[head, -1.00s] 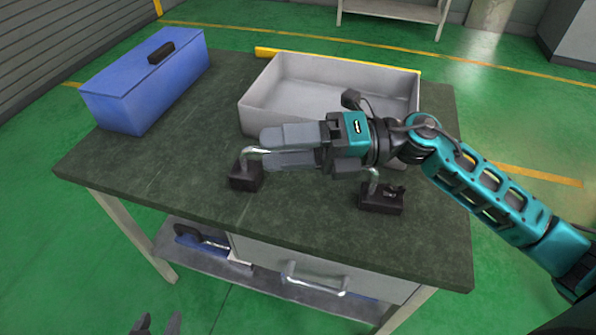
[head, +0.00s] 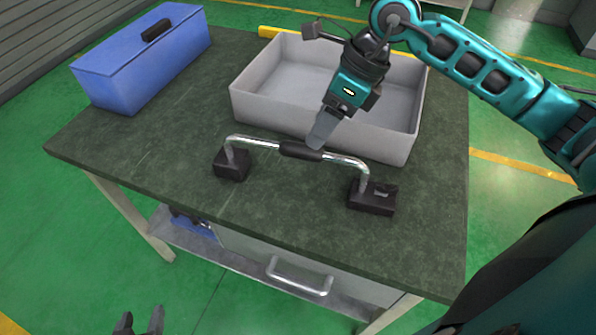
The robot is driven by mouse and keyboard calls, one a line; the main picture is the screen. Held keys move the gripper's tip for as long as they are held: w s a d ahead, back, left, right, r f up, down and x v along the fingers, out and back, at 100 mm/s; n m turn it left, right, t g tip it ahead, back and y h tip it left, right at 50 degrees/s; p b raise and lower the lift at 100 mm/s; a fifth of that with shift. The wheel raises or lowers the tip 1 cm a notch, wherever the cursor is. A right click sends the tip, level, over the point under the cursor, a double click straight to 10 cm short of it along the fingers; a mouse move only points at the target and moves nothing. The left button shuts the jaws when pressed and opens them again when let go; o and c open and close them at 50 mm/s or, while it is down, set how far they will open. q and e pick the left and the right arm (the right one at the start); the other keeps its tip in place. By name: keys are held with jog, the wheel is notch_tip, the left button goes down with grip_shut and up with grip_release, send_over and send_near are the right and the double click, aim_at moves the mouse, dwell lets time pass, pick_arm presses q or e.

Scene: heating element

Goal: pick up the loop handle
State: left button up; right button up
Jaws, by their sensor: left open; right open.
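The loop handle (head: 262,143) is a chrome bar with a black middle grip, standing on two dark block feet on the dark green table top (head: 120,165). My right gripper (head: 318,138) comes down from above at the middle of the handle, its fingertips at the black grip. It is open; whether the fingers straddle the grip or touch it cannot be told from this angle. My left gripper (head: 138,322) shows only its fingertips at the bottom left edge, low in front of the table, open and empty.
A grey open tray (head: 260,108) stands right behind the handle, close to my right gripper. A blue box (head: 135,70) with a black lid grip stands at the back left. A drawer with a metal handle (head: 300,280) is under the table top. The front left of the table top is clear.

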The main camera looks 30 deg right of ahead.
aim_at(307, 149)
jog(key=x, duration=0.9)
jog(key=shift+s+f, duration=0.1)
jog(key=shift+f, duration=0.05)
jog(key=shift+c, duration=0.2)
grip_shut()
dwell(0.9)
